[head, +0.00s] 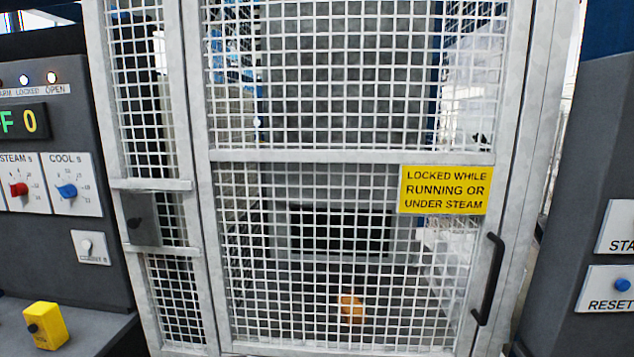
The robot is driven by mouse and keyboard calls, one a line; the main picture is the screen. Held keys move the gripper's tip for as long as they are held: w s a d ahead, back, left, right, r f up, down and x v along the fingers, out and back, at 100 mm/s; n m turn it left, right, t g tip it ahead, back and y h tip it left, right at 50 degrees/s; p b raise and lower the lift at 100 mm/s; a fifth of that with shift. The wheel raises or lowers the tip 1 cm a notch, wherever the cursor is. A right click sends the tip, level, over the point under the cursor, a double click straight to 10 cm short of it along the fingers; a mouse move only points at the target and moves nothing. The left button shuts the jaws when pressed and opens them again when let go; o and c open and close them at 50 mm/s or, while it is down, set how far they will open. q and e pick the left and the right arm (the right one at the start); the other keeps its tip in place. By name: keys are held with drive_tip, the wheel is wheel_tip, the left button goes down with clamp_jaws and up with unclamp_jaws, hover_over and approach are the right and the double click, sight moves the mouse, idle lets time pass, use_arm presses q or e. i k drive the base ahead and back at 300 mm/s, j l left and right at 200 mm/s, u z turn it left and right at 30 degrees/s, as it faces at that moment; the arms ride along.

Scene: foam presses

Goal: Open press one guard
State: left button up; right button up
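The press guard (350,157) is a white mesh door in a pale frame, and it stands closed across the middle of the head view. Its black upright handle (488,280) is at the lower right of the door. A yellow sign (446,190) on the guard reads "LOCKED WHILE RUNNING OR UNDER STEAM". Behind the mesh I see the grey press interior with a dark opening (340,231) and a small orange item (351,308) low down. Neither of my grippers shows in this view.
A grey control panel (60,130) on the left carries ARM, LOCKED and OPEN lamps, a STEAM dial (18,189) and a COOL dial (67,191). A yellow box with a black button (46,325) sits below. A blue RESET button (622,285) is on the right panel.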

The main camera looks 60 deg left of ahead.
sight(437, 182)
drive_tip(key=u, duration=1.8)
